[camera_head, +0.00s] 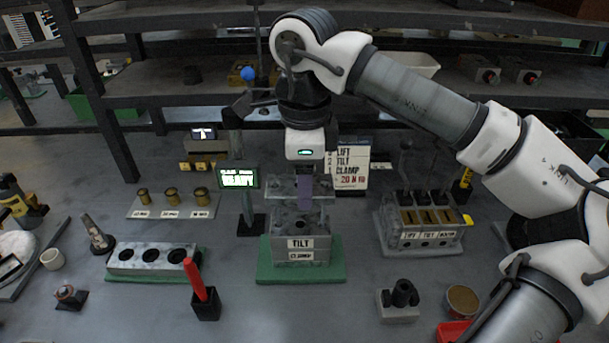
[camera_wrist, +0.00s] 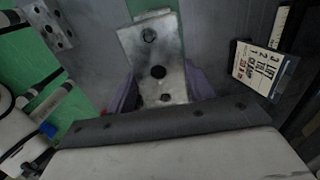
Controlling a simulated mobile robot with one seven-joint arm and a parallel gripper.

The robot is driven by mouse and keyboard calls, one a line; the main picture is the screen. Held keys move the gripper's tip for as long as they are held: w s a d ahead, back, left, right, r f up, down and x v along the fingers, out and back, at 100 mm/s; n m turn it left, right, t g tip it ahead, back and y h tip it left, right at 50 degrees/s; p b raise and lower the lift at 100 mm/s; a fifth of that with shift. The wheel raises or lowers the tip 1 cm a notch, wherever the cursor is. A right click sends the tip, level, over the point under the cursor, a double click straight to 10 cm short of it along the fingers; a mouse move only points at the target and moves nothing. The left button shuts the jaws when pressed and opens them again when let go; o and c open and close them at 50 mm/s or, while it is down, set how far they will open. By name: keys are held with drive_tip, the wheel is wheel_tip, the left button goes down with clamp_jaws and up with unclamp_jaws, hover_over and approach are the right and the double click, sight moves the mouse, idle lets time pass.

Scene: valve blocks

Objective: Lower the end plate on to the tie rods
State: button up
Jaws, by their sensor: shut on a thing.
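My gripper (camera_head: 304,190) points down over the grey valve block labelled TILT (camera_head: 300,246), its purple fingers shut on the end plate (camera_head: 280,188). In the wrist view the end plate (camera_wrist: 147,58) is a flat, pale metal plate with several holes, lying between the purple fingers of my gripper (camera_wrist: 162,92). In the head view the plate is roughly level, just above the block. The tie rods are too small and too hidden by the plate and fingers to make out clearly. I cannot tell whether they enter the plate's holes.
The block stands on a green base (camera_head: 265,273). A lit screen on a post (camera_head: 238,179) stands close left, and an instruction sign (camera_head: 350,168) close behind right. A valve rack (camera_head: 425,235) is right; a red-handled tool (camera_head: 195,280) stands front left. Shelves hang behind.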

drive_tip(key=shift+f+b, duration=2.55)
drive_tip(key=shift+f, duration=0.65)
drive_tip(key=o, duration=1.3)
drive_tip(key=shift+c, duration=0.2)
wheel_tip(320, 180, up, 14)
drive_tip(key=shift+f+p, duration=0.1)
drive_tip(key=shift+p, duration=0.4)
